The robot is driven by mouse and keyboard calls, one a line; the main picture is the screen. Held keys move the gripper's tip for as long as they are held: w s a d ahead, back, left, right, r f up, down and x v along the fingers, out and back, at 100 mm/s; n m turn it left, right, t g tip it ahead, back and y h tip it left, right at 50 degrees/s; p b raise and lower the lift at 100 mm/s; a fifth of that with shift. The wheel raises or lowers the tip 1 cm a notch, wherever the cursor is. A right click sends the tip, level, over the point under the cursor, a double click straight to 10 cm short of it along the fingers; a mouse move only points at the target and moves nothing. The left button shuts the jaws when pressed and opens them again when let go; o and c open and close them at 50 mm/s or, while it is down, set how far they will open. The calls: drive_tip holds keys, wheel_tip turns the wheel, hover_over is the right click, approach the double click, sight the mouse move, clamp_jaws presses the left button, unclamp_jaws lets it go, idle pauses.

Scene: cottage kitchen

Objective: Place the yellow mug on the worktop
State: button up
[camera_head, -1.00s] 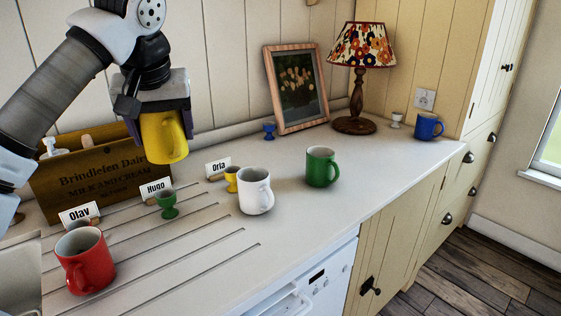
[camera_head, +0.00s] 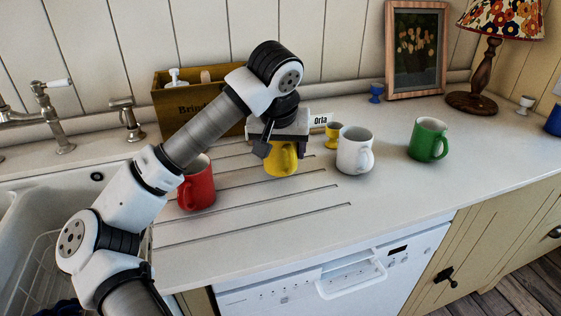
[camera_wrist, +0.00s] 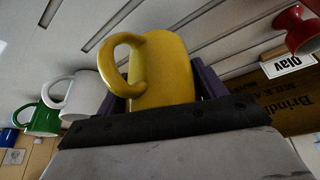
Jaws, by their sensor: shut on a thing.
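The yellow mug (camera_head: 281,161) is in my gripper (camera_head: 283,146), low over the grooved part of the worktop (camera_head: 400,190), between the red mug (camera_head: 197,186) and the white mug (camera_head: 355,152). In the wrist view the yellow mug (camera_wrist: 163,72) sits between the two purple fingers of my gripper (camera_wrist: 160,92), upright in the head view, its handle to the left in the wrist view. I cannot tell whether its base touches the worktop. My arm hides part of the space behind it.
A yellow egg cup (camera_head: 333,134) with the Orla card (camera_head: 320,119) stands behind the white mug. A green mug (camera_head: 428,139) is farther right. A wooden crate (camera_head: 185,113) stands by the wall. A red egg cup (camera_wrist: 300,30) shows in the wrist view. The front worktop is clear.

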sight(280, 162)
drive_tip(key=shift+f, duration=1.95)
drive_tip(key=shift+f, duration=0.15)
drive_tip(key=o, duration=1.2)
drive_tip(key=shift+r+p, duration=0.25)
drive_tip(key=shift+p, duration=0.05)
drive_tip(key=b+v, duration=0.1)
drive_tip(key=v, duration=1)
drive_tip(key=shift+s+r, duration=0.15)
drive_tip(key=shift+r, duration=0.25)
